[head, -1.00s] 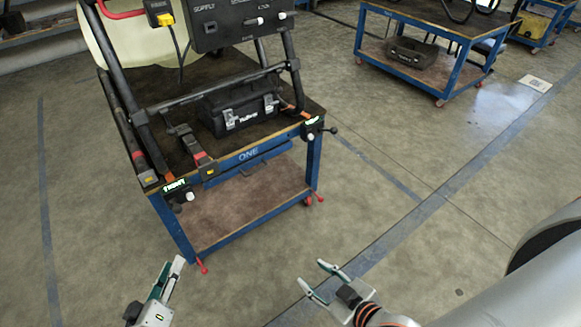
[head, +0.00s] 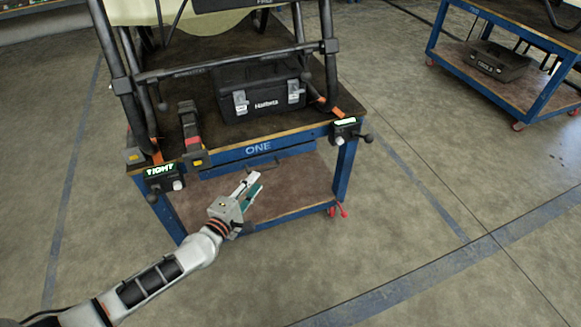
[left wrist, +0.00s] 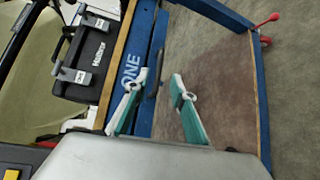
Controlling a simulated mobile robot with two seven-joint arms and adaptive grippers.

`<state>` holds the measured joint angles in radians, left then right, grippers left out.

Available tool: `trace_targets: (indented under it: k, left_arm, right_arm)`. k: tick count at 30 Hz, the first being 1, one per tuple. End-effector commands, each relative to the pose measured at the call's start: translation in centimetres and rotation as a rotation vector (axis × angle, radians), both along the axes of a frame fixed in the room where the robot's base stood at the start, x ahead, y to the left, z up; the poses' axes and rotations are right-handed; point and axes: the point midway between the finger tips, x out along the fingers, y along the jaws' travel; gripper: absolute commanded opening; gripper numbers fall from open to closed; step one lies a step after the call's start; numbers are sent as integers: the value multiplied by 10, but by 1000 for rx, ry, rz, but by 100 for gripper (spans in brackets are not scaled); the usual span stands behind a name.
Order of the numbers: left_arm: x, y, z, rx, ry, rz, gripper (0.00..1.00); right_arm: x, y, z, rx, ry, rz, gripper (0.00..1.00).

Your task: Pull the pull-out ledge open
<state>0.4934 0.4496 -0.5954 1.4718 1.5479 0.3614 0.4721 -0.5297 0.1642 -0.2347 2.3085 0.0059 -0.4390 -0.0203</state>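The pull-out ledge (head: 292,152) is a blue strip under the front edge of the blue table marked ONE, with a dark handle (head: 262,165) on its front. It looks pushed in against the table. My left gripper (head: 257,180) is just in front of and below the handle in the head view, its fingers parted. In the left wrist view the ledge (left wrist: 158,45) runs top to bottom, and the open fingertips (left wrist: 160,76) appear on either side of the dark handle. I cannot tell whether they touch it. Nothing is gripped. My right gripper is out of view.
A black tool case (head: 262,95) stands on the table top (head: 345,100). Clamps with lit displays (head: 160,170) sit at both front corners. A lower brown shelf (head: 290,195) lies below the ledge. Another blue cart (head: 540,85) stands at the right; the floor between is clear.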

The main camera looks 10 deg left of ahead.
Motion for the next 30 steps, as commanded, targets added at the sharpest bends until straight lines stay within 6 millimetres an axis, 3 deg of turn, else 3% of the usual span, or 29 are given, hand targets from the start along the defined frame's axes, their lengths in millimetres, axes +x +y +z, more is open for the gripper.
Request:
trace_targets:
  k: [18,30]
  left_arm:
    - [68,-14,-13,-4,4,1,25]
    - [76,-15,-10,-3,0,2,25]
  right_arm:
    - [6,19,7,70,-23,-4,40]
    - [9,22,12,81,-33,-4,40]
